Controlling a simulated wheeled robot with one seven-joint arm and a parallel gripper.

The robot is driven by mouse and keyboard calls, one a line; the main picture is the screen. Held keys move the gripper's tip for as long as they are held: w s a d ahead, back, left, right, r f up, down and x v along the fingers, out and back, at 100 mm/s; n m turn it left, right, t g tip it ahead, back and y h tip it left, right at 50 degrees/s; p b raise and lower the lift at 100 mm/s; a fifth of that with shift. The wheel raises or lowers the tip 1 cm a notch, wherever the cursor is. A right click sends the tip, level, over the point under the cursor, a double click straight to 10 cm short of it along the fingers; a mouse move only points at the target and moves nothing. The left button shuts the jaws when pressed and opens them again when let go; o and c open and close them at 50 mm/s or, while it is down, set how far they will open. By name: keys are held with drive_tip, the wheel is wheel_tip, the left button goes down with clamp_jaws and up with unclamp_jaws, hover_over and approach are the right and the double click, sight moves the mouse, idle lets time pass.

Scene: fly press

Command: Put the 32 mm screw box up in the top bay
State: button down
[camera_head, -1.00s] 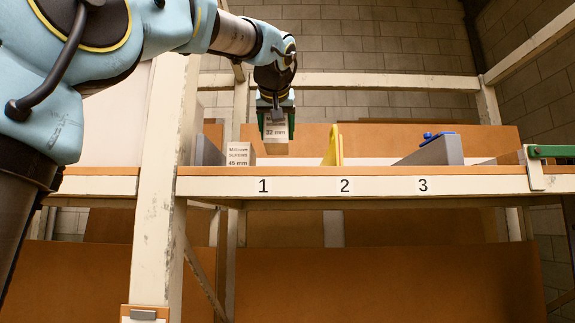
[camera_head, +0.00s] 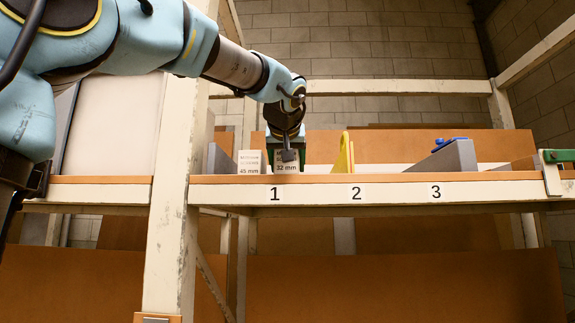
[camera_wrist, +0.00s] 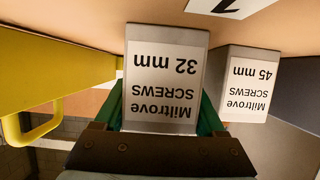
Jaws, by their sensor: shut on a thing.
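The 32 mm screw box (camera_head: 287,168) is a small box with a white label, standing at shelf level above the number 1. In the wrist view the 32 mm box (camera_wrist: 165,78) sits between the green fingers, its label upside down. My gripper (camera_head: 286,150) is shut on it from above and behind the label. The top bay shelf (camera_head: 330,179) has a pale front edge with numbers 1, 2 and 3. Whether the box's base touches the shelf is hard to tell.
A 45 mm screw box (camera_head: 249,162) stands just left of the held box; it also shows in the wrist view (camera_wrist: 247,85). A grey divider (camera_head: 452,158) with a blue item (camera_head: 450,143) is further right. A white post (camera_head: 172,190) stands left.

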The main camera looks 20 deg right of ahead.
unclamp_jaws()
drive_tip(key=shift+r+p, duration=0.15)
drive_tip(key=shift+p, duration=0.15)
drive_tip(key=shift+s+a+b, duration=0.1)
drive_tip(key=shift+s+b, duration=0.25)
drive_tip(key=shift+b, duration=0.1)
drive_tip(key=b+v, duration=0.4)
drive_tip(key=v, duration=0.7)
drive_tip(key=shift+r, duration=0.25)
